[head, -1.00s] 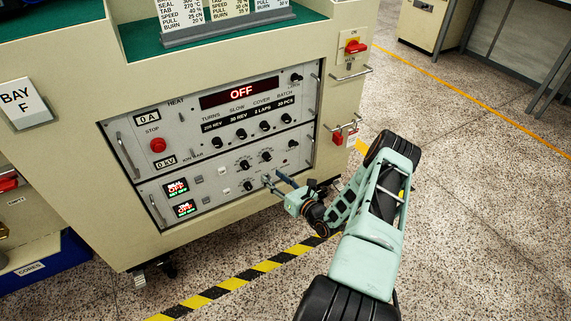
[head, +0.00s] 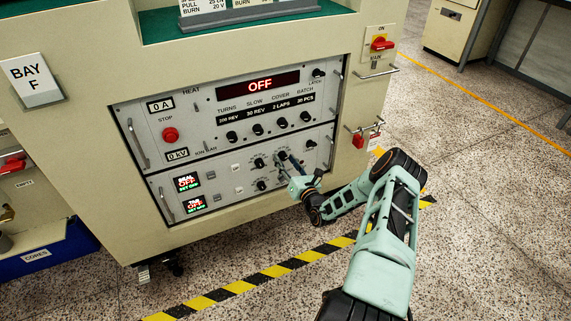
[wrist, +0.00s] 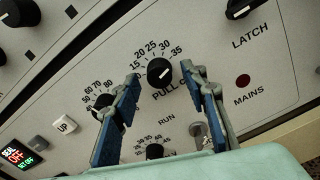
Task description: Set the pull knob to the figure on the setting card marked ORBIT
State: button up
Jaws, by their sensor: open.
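The pull knob (wrist: 159,71) is a black round knob with a white pointer mark, on the grey panel. Its scale reads 15, 20, 25, 30, 35; the mark seems to lean to the right side, but I cannot tell the exact figure. My gripper (wrist: 160,77) is open, its blue fingers on either side of the knob in the wrist view, with no contact visible. In the head view my gripper (head: 289,161) is at the lower panel, partly hiding the knobs there. The setting cards (head: 207,6) are cut off at the top; their names, including ORBIT, are out of view.
Other knobs crowd close by: a 40–80 scale knob (wrist: 107,103) partly behind the left finger, and one below (wrist: 154,151). A toggle switch (wrist: 198,131) sits beneath the right finger. The latch knob (wrist: 239,8) and mains lamp (wrist: 243,81) are right.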

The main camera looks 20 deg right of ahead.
jog(key=shift+w, duration=0.25)
grip_shut()
